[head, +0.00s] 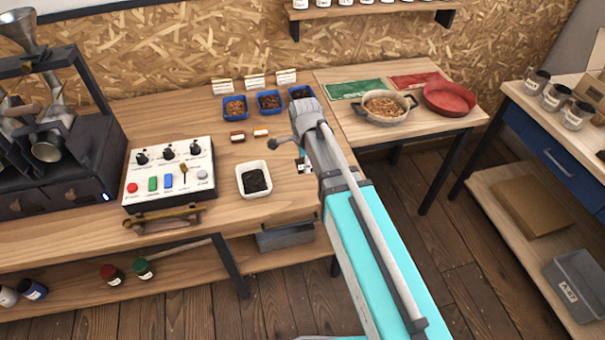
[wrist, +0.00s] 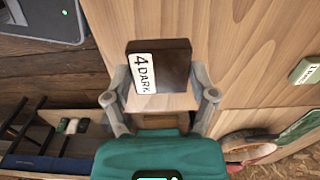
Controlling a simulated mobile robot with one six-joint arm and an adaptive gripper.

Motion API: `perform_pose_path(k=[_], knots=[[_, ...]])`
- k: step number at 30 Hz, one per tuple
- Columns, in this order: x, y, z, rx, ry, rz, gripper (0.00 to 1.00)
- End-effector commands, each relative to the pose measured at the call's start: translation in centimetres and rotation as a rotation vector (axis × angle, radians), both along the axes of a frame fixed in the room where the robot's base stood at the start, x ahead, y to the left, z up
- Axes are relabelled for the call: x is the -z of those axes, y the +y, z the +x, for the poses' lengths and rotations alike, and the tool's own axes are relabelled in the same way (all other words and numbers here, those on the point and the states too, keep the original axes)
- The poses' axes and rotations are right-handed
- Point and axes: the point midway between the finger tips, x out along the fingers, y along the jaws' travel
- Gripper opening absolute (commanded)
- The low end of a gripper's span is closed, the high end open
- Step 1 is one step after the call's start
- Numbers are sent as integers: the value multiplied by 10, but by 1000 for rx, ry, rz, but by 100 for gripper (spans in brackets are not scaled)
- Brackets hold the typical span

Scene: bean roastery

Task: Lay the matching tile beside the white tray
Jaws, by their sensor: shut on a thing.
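My gripper (wrist: 162,100) is shut on a dark brown tile (wrist: 178,62) with a white label reading "4 DARK". The tile is held in front of the wood tabletop; I cannot tell whether it touches it. In the head view my gripper (head: 302,160) is small and partly hidden by my arm, to the right of the white tray (head: 242,181). The tray holds very dark beans and stands on the table. Two other tiles lie behind it, a reddish-brown one (head: 238,137) and a lighter one (head: 261,133).
Blue dishes of beans (head: 236,108) with label cards stand at the back. A control box (head: 168,172) is left of the tray. A pan (head: 383,107) and a red bowl (head: 450,99) stand on the right-hand table. Bare wood lies around the tray's front and right.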

Motion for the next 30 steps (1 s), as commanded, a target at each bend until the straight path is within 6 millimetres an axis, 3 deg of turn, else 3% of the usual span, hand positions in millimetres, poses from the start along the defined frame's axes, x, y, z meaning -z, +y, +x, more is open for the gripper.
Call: perform_pose_path(k=[1, 9, 24, 30], knots=[[10, 1, 6, 1, 0, 0, 24], [30, 5, 23, 0, 0, 0, 24], [32, 5, 26, 1, 0, 0, 24], [41, 7, 32, 1, 0, 0, 24]])
